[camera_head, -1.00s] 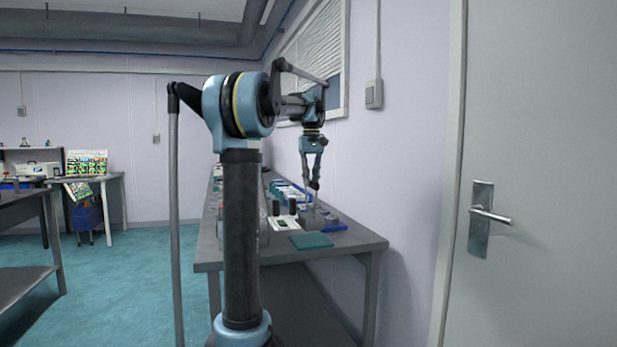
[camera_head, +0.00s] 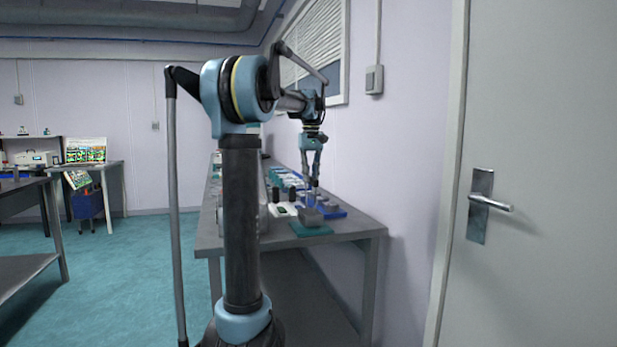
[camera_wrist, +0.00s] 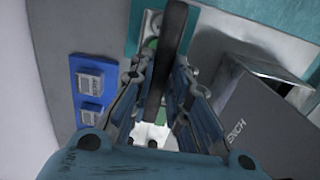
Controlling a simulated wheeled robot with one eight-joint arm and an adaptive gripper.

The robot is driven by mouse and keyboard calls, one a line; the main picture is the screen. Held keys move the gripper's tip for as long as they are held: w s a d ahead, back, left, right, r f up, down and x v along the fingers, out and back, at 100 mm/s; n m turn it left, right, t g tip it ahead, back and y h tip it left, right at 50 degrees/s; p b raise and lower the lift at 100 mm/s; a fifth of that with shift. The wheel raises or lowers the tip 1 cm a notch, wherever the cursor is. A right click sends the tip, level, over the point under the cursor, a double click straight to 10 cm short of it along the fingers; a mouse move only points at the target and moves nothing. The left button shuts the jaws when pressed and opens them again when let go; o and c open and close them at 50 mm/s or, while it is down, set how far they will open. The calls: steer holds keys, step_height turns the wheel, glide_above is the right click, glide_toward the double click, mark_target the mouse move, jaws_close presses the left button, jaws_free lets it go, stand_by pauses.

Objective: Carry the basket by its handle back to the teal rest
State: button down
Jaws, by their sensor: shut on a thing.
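My gripper (camera_head: 314,184) is over the far bench, shut on a dark upright bar (camera_wrist: 165,60), which looks like the basket's handle. In the wrist view the bar runs between the two fingers (camera_wrist: 160,105). The basket's body cannot be made out in either view. A flat teal pad, which looks like the teal rest (camera_head: 313,231), lies at the bench's near edge. A grey box (camera_head: 311,217) stands at the pad's back edge, below my gripper. In the wrist view this box (camera_wrist: 262,115) is to the right of the fingers, with lettering ending in "ENCH".
A blue tray (camera_wrist: 90,65) with two labelled grey blocks lies left of the fingers in the wrist view. A white device (camera_head: 283,210) and dark cylinders stand left of the grey box. The wall (camera_head: 360,150) is close on the bench's right.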

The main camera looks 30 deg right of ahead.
steer(key=shift+f, duration=0.6)
stand_by(0.8)
steer(key=c, duration=1.4)
jaws_free()
steer(key=shift+c, duration=0.2)
step_height(320, 180, up, 12)
steer(key=shift+w+a+f, duration=0.1)
